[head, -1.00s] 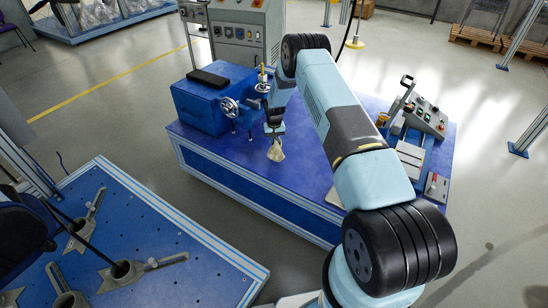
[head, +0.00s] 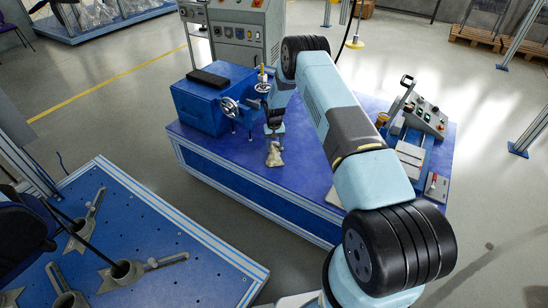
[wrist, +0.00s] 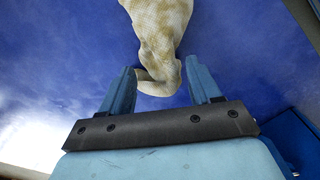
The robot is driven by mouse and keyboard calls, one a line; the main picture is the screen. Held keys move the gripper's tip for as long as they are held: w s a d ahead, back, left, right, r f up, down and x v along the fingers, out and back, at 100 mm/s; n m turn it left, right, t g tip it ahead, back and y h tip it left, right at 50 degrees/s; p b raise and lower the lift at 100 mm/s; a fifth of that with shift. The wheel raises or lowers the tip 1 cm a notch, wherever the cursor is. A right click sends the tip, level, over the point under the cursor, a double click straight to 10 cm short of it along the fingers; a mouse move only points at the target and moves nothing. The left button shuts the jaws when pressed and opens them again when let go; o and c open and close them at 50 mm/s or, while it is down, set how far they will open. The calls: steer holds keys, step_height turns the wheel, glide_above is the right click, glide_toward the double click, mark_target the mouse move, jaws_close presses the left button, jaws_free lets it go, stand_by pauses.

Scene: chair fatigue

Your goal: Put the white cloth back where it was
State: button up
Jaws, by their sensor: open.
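The cloth (head: 275,156), off-white with a yellowish tint, is a small crumpled bundle at the blue table top (head: 225,163), near its front edge in the head view. My gripper (head: 273,133) is right above it. In the wrist view the cloth (wrist: 158,30) hangs into the picture from the top, and its narrow folded end lies between the two blue fingers of my gripper (wrist: 160,78). The fingers are apart, with a clear gap on the right side. The folded end is close to the left finger; I cannot tell if they touch.
A blue machine box with a handwheel (head: 229,107) stands left of my gripper. A control panel (head: 425,115) and light plates (head: 409,158) are on the right of the table. A blue perforated table (head: 190,235) with grey clamps is at the lower left.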

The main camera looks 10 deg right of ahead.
steer(key=shift+o, duration=0.6)
step_height(320, 180, up, 14)
steer(key=shift+f, duration=0.15)
stand_by(0.4)
